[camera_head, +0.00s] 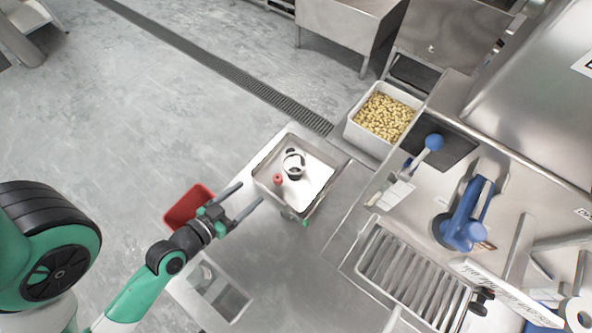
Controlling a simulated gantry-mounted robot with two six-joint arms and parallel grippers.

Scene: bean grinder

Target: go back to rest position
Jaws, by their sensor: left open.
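My left gripper (245,201) comes in from the lower left on my green and black arm. Its two grey fingers are spread apart with nothing between them. In the tray are a small white and black round item (293,164) and a small red item (278,179). The gripper is apart from both. My right gripper does not show.
A white crate of yellow pieces (351,133) stands beyond the tray. A blue device (465,215) and a ribbed metal rack (366,262) are on the steel counter at right. A pale divided container (240,312) is below the gripper. The grey floor at left is open.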

